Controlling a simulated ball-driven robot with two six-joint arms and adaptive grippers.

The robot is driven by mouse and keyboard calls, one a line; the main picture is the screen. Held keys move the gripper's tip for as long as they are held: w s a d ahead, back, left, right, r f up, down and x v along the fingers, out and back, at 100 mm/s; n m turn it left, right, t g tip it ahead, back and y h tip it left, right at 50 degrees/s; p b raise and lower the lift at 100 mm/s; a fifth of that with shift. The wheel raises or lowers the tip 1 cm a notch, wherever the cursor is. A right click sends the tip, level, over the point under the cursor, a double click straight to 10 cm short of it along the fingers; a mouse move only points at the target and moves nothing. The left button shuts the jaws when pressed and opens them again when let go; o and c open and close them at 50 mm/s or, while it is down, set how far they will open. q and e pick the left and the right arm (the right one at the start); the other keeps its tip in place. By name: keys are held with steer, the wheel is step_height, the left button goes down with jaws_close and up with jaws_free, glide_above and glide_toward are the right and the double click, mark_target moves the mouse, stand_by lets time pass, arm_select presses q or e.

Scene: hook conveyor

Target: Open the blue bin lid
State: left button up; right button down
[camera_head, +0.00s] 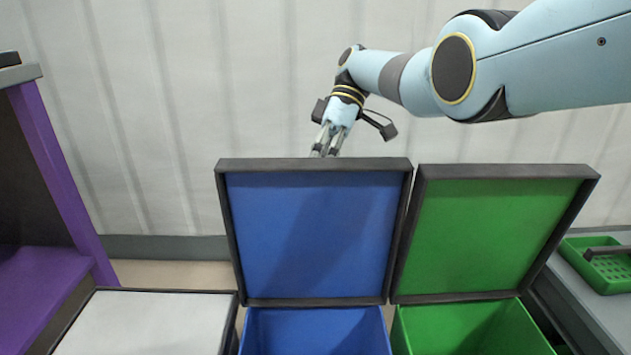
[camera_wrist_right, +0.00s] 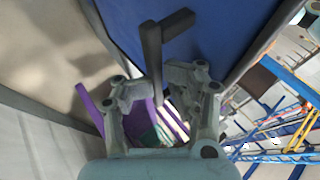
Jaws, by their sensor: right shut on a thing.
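The blue bin lid (camera_head: 310,235) stands raised, almost upright, at the back of the blue bin (camera_head: 317,332), and the bin's mouth is open below it. My right gripper (camera_head: 328,150) is behind the lid's top edge, its tips partly hidden by the dark rim. In the right wrist view my right gripper (camera_wrist_right: 160,88) is shut on the dark bar handle (camera_wrist_right: 165,35) of the blue lid, which fills the upper middle of that view (camera_wrist_right: 225,35). My left gripper is not in view.
The green bin (camera_head: 465,328) on the right has its lid (camera_head: 490,235) raised too, close beside the blue one. A flat white lid or panel (camera_head: 145,325) lies at the left. A purple frame (camera_head: 60,185) is at far left, and a green tray (camera_head: 600,265) at far right.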

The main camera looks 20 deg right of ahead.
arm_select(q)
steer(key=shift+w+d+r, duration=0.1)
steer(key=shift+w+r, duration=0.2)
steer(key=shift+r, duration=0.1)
arm_select(e)
steer(key=shift+s+d+f, duration=0.15)
steer(key=shift+d+f, duration=0.2)
steer(key=shift+d, duration=0.15)
steer(key=c, duration=1.7)
jaws_free()
steer(key=o, duration=0.3)
steer(key=shift+d, duration=0.3)
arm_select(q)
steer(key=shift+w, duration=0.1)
arm_select(e)
steer(key=shift+o, duration=0.2)
steer(key=shift+a+r, duration=0.2)
steer(key=shift+a, duration=0.15)
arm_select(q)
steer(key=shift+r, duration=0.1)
arm_select(e)
steer(key=shift+w, duration=0.2)
